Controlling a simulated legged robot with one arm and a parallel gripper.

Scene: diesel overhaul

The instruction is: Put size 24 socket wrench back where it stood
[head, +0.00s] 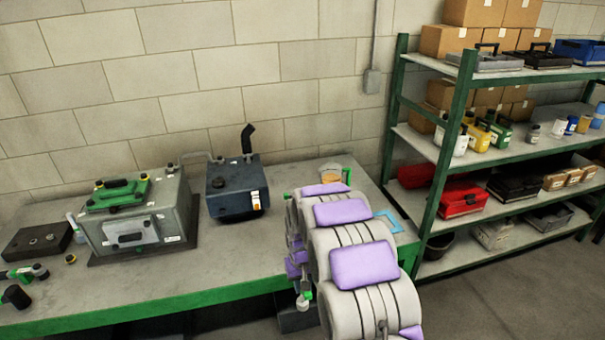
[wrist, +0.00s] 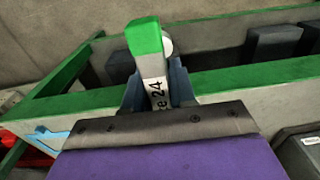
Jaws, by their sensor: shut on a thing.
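The size 24 socket wrench (wrist: 155,65) stands out from between the fingers of my gripper (wrist: 157,92) in the wrist view. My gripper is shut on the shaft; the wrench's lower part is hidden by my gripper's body. In the head view my own arm covers most of my gripper, and the wrench cannot be made out clearly. A light blue outline (head: 388,222) lies at the bench's right end; it shows in the wrist view (wrist: 48,139).
The green-edged bench (head: 150,306) carries a grey machine housing (head: 172,215), a dark blue tank (head: 222,204) and small parts at the left. A green-framed shelf rack (head: 440,165) with boxes, bottles and a red case (head: 460,199) stands right. Floor shows at lower right.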

